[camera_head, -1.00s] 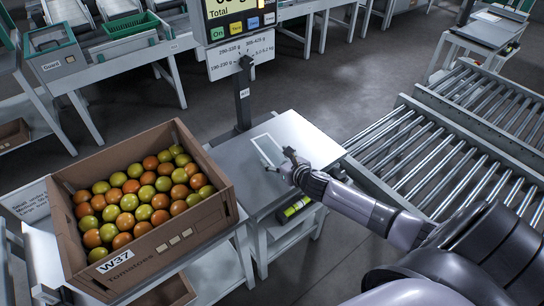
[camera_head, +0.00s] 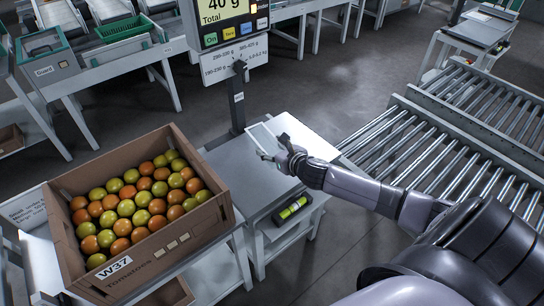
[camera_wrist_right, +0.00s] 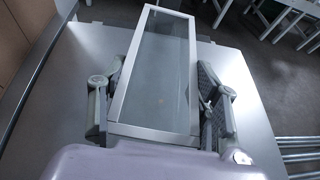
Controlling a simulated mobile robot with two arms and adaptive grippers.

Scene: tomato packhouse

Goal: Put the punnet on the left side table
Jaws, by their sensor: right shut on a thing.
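The punnet (camera_head: 262,137) is a shallow, clear-looking tray with a pale rim at the weighing station. My right gripper (camera_head: 281,149) has its fingers at the punnet's near end and is shut on it. In the right wrist view the punnet (camera_wrist_right: 157,60) lies between the two fingers (camera_wrist_right: 160,82), pointing away from the wrist. It looks empty and is over the pale scale top; I cannot tell how far above. A low table (camera_head: 212,277) at the left bears the carton. My left gripper is out of view.
The scale display (camera_head: 228,17) stands on a pole (camera_head: 238,112) behind the punnet. A roller conveyor (camera_head: 430,150) is at the right. Tables with green crates (camera_head: 127,29) stand at the back left.

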